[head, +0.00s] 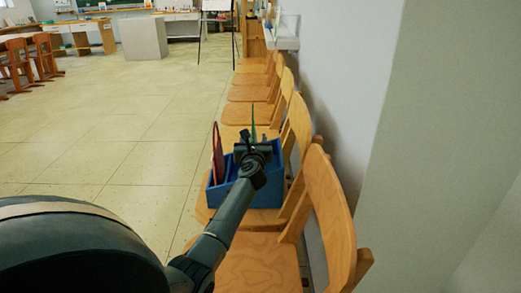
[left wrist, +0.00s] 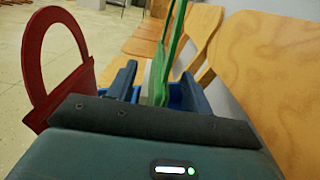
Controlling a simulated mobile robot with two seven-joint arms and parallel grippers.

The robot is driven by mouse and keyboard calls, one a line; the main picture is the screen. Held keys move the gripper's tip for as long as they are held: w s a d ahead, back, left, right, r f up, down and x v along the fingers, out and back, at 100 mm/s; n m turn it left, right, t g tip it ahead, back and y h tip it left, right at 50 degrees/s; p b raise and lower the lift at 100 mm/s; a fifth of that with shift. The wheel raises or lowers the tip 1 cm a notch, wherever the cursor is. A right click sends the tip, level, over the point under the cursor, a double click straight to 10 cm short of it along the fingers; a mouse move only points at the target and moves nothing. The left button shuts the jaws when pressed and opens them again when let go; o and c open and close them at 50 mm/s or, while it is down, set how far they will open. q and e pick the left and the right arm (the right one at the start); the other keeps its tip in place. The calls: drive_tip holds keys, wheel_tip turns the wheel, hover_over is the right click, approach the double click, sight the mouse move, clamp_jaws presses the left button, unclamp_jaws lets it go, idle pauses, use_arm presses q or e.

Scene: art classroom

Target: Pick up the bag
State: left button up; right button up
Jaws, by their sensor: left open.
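A blue open box (head: 275,185) sits on a wooden chair seat by the wall. A red bag-like piece with a round loop handle (head: 217,158) stands at the box's left side; it shows large at the left in the left wrist view (left wrist: 78,78). A green piece with a tall narrow loop (head: 253,122) rises behind my left gripper (head: 252,148). In the left wrist view the green piece (left wrist: 166,62) stands between the two open fingers (left wrist: 160,88). I cannot tell whether they touch it. My gripper hides part of the box's inside. My right gripper is not in view.
A row of wooden chairs (head: 250,113) runs along the wall (head: 345,70), with the nearest backrest (head: 330,205) close to my arm. Open tiled floor (head: 130,135) lies to the left. A grey block (head: 144,38) and tables stand far back.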

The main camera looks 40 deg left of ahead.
use_arm(q)
drive_tip(key=shift+w+a+f, duration=0.1)
drive_tip(key=shift+w+a, duration=0.25)
drive_tip(key=shift+w, duration=0.1)
drive_tip(key=shift+s, duration=0.1)
clamp_jaws()
